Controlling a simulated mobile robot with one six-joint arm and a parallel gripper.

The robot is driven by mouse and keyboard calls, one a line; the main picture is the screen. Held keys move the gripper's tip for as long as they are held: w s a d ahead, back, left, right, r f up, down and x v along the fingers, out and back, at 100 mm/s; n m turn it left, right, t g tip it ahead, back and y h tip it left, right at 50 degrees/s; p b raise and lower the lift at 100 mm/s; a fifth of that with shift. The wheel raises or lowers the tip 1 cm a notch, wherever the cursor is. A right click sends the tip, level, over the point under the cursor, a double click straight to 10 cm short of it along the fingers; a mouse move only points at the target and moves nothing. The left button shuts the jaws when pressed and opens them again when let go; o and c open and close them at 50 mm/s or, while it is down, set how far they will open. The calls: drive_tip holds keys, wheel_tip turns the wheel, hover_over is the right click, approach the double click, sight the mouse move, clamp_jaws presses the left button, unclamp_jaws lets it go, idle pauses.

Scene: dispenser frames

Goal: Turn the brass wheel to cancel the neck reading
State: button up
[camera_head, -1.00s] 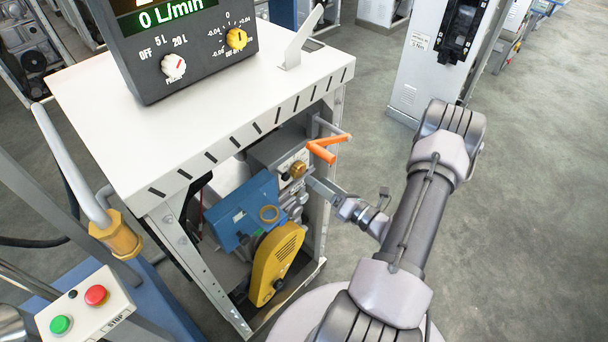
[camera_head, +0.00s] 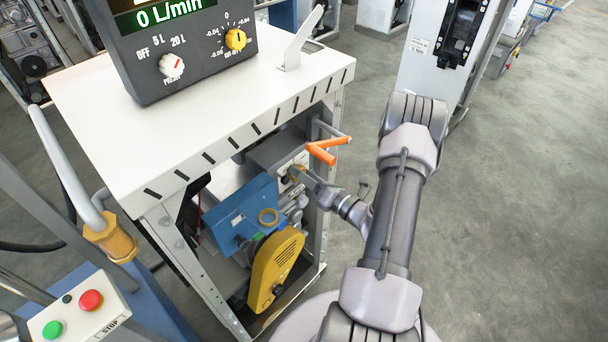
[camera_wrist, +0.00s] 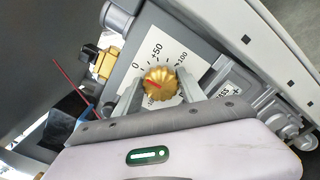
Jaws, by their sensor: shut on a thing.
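The brass wheel (camera_wrist: 160,82) is a ribbed gold knob with a red pointer line, on a white dial plate (camera_wrist: 181,57) marked 0, +50 and 100. My gripper (camera_wrist: 158,88) is shut on it, one finger on each side. The pointer slants toward the upper left in the wrist view. In the head view the wheel (camera_head: 296,172) is mostly hidden behind my gripper (camera_head: 304,175), inside the open cabinet under the white top. The display above reads 0 L/min (camera_head: 170,12).
A blue housing (camera_head: 240,213) and a yellow guard (camera_head: 275,269) fill the cabinet below left. The yellow selector knob (camera_head: 235,39) and white knob (camera_head: 171,66) are on the panel. Open floor lies right.

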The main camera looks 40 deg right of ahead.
drive_tip(key=shift+m+p, duration=0.35)
drive_tip(key=shift+m, duration=0.05)
drive_tip(key=shift+f+m+p, duration=0.2)
drive_tip(key=shift+m+p, duration=1.2)
drive_tip(key=shift+m, duration=2.1)
drive_tip(key=shift+f+m+p, duration=0.15)
drive_tip(key=shift+m+p, duration=1.25)
drive_tip(key=shift+m, duration=2.1)
drive_tip(key=o, duration=1.4)
drive_tip(key=shift+c, duration=0.2)
